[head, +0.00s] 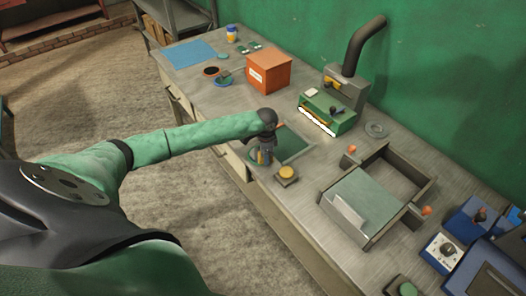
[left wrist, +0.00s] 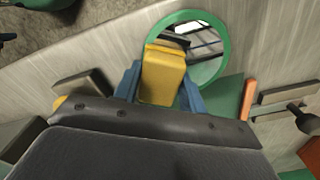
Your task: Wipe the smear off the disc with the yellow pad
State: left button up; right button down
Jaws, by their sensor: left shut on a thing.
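My left gripper (head: 263,157) reaches down over the near edge of the workbench. In the left wrist view its two blue fingers (left wrist: 162,90) are shut on the yellow pad (left wrist: 163,72). The disc (left wrist: 213,68) has a green rim and a shiny, mirror-like face. The pad's far end overlaps the disc's left part in that view; I cannot tell whether they touch. A dark patch (left wrist: 175,40) shows just beyond the pad's end; I cannot tell if it is the smear or a reflection. In the head view the gripper mostly hides the disc, with some green rim (head: 253,158) showing. My right gripper is not in view.
A small block with a round yellow top (head: 287,172) stands close right of the gripper. A grey open tray (head: 432,188), a green machine (head: 336,112) and an orange box (head: 268,72) stand farther off. Bare bench (head: 225,110) lies left of the gripper.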

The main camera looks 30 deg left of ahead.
aim_at(255, 149)
pick_arm(q)
jog(key=shift+w+a, duration=0.35)
jog(key=shift+a, duration=0.5)
jog(key=shift+w+a, duration=0.35)
jog(key=shift+a, duration=0.45)
jog(key=shift+w+a+f, duration=0.1)
jog(key=shift+w+a, duration=0.2)
jog(key=shift+a, duration=0.5)
jog(key=shift+w+a+f, duration=0.1)
jog(key=shift+w+a, duration=0.15)
jog(key=shift+a, duration=0.55)
jog(key=shift+r, duration=0.15)
jog(key=shift+w+a+r, duration=0.1)
jog(key=shift+a+r, duration=0.05)
jog(key=shift+r, duration=2.8)
jog(key=shift+r, duration=0.1)
jog(key=shift+r, duration=1.35)
